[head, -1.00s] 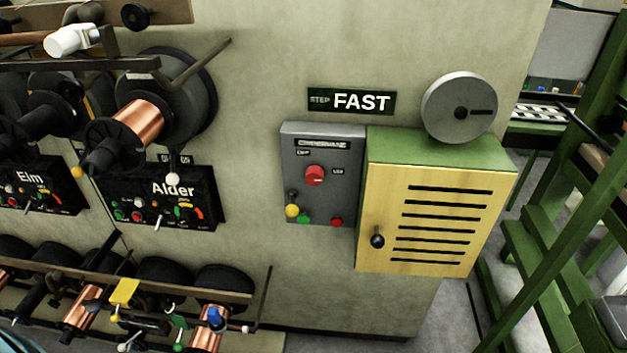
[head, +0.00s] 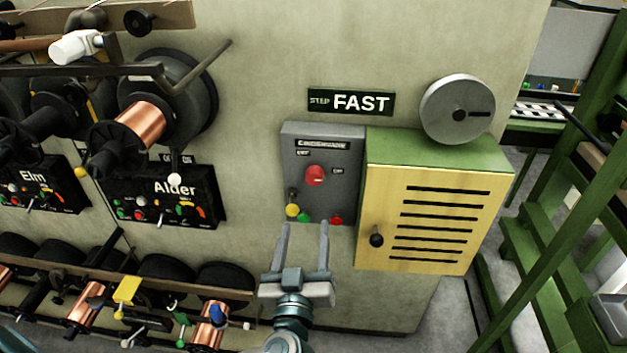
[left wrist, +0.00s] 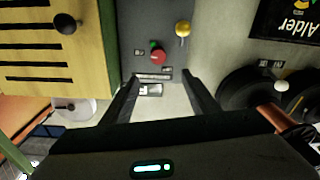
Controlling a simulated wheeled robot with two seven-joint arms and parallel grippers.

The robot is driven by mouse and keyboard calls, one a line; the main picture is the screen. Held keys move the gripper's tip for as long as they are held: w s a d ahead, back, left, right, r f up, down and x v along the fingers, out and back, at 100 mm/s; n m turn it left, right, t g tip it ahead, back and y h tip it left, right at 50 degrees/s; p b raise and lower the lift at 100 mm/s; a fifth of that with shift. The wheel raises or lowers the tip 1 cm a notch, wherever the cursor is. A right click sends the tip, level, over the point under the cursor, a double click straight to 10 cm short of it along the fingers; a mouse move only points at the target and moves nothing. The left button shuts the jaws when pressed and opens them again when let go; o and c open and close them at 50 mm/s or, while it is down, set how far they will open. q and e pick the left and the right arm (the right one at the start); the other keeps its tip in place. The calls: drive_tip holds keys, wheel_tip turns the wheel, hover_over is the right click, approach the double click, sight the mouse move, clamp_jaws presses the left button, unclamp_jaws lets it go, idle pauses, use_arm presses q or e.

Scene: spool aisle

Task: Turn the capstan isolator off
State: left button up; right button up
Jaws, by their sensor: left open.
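A grey control box (head: 345,205) on the wall carries a round red knob (head: 315,175) with small labels beside it. I take this knob for the capstan isolator; the lettering is too blurred to be sure, and its setting is unclear. Below it are a yellow knob (head: 292,210), a green button (head: 304,217) and a red button (head: 337,220). My left gripper (head: 304,226) is open and empty, its fingertips just below the box in the head view. In the left wrist view, inverted, the red knob (left wrist: 158,58) shows beyond the open fingers (left wrist: 161,76). My right gripper is out of view.
A yellow louvred cabinet (head: 430,185) with a black knob stands out right of the box. A FAST sign (head: 350,102) and a grey disc (head: 457,110) are above. The Alder panel (head: 165,195) and copper spools (head: 143,125) are left. Bare wall lies between.

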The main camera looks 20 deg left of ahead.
sight(314, 180)
use_arm(q)
drive_tip(key=shift+s+d+r+g, duration=0.15)
drive_tip(key=shift+s+r+g, duration=0.2)
drive_tip(key=shift+s, duration=0.25)
drive_tip(key=shift+w, duration=0.2)
drive_tip(key=p+x, duration=0.3)
drive_tip(key=x, duration=1.4)
drive_tip(key=shift+w+d+f, duration=0.1)
drive_tip(key=shift+d, duration=0.05)
drive_tip(key=shift+c, duration=0.2)
drive_tip(key=c, duration=1)
